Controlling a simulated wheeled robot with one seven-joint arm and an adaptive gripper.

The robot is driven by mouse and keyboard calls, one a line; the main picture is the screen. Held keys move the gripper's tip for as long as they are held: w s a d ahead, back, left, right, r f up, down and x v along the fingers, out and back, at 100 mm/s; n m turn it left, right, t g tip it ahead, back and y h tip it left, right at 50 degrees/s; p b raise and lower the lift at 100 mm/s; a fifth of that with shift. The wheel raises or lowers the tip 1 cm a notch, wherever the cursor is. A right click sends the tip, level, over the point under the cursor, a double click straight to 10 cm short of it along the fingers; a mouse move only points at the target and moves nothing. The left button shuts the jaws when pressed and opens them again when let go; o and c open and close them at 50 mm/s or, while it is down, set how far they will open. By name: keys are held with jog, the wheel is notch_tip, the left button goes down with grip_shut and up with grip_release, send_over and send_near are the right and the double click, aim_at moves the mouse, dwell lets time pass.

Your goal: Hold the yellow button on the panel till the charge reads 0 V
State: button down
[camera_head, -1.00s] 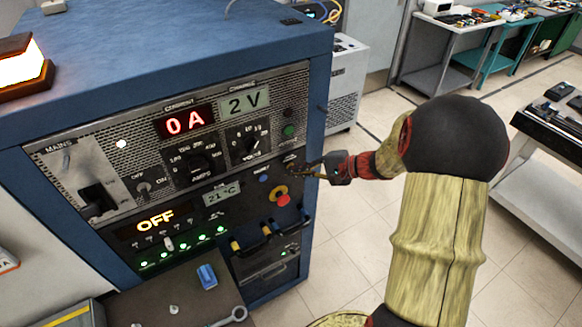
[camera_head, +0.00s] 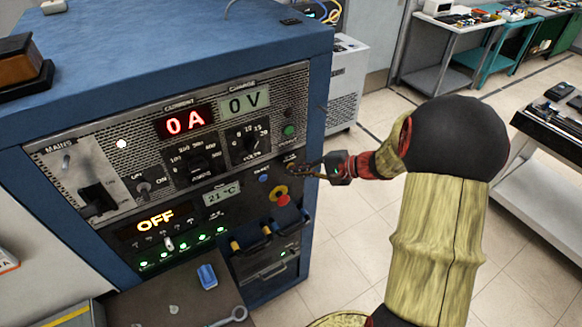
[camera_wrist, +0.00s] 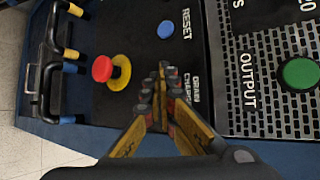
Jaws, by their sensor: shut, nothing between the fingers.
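My gripper (camera_head: 301,167) is shut with its fingertips at the right part of the panel. In the wrist view its closed fingertips (camera_wrist: 162,70) end beside the partly covered "DRAIN CHARGE" label (camera_wrist: 191,88). The yellow button is hidden behind the fingertips there, and I cannot make it out clearly in the head view. I cannot see whether it is pressed in. The charge display (camera_head: 244,104) reads 0 V.
A red knob on a yellow ring (camera_wrist: 103,68) and a blue RESET button (camera_wrist: 166,29) are close to my fingers. A green OUTPUT button (camera_wrist: 299,73) is to the right. Handles (camera_head: 266,231) stick out below. The lamp (camera_head: 20,62) on the cabinet is dark.

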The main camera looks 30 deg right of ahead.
jog(key=shift+s, duration=0.8)
jog(key=s, duration=0.5)
jog(key=shift+d, duration=0.1)
dwell(0.5)
